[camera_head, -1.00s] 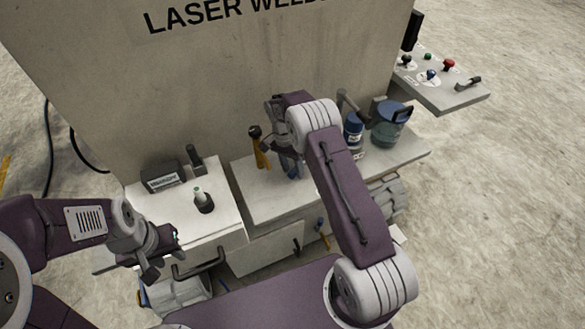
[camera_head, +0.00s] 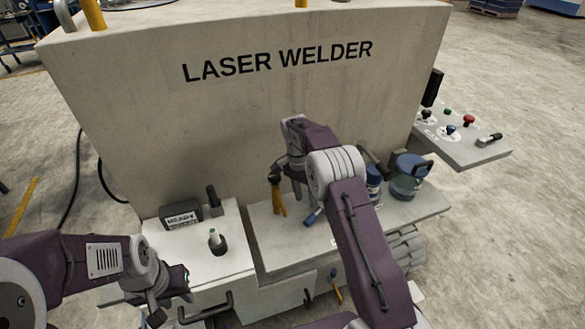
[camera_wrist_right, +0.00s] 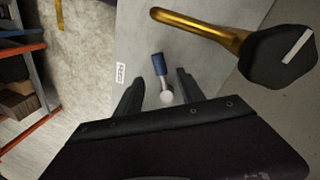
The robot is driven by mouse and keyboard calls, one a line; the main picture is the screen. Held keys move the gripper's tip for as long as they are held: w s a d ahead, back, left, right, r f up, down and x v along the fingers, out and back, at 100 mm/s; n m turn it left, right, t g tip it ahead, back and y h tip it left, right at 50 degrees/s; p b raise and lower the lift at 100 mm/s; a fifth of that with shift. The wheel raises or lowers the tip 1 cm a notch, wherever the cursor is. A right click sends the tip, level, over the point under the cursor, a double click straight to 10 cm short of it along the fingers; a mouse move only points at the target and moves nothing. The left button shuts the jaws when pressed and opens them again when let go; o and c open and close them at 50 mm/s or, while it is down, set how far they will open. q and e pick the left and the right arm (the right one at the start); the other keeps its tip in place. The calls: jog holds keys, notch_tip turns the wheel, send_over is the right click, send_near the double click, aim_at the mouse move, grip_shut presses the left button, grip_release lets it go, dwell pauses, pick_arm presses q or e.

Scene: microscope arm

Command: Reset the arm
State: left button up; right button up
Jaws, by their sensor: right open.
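A small lever with a blue grip (camera_head: 313,216) stands on the machine's front ledge. In the right wrist view the blue grip (camera_wrist_right: 159,64) and its silver ball end lie between my right gripper's (camera_wrist_right: 160,82) two dark fingers, with visible gaps on both sides. My right gripper (camera_head: 302,198) is open above the ledge, partly hidden by my wrist. A bent yellow rod (camera_head: 279,198) with a black knob stands just left of it; the knob (camera_wrist_right: 280,57) is large in the wrist view. My left gripper (camera_head: 150,303) hangs at lower left, away from the lever; its jaw opening is unclear.
A white label (camera_wrist_right: 121,73) is beside the lever. Blue-lidded jars (camera_head: 407,177) stand on the ledge to the right. The laser welder's wall (camera_head: 250,115) rises behind.

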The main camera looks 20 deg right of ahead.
notch_tip(320, 180, up, 7)
jog(key=t+p, duration=0.1)
jog(key=s+r+n+p, duration=0.1)
jog(key=s+r, duration=0.5)
jog(key=s, duration=0.2)
jog(key=s+f+n, duration=0.2)
jog(key=s+n, duration=0.1)
jog(key=s, duration=0.2)
jog(key=s+a+f+n+t+y, duration=0.1)
jog(key=s+f+n, duration=0.2)
jog(key=s, duration=0.2)
jog(key=s+a+f+n+t, duration=0.1)
jog(key=s+f+n, duration=0.1)
jog(key=s+n, duration=0.2)
jog(key=shift+s+a+f+p, duration=0.2)
jog(key=shift+s+p, duration=0.25)
jog(key=shift+s, duration=0.4)
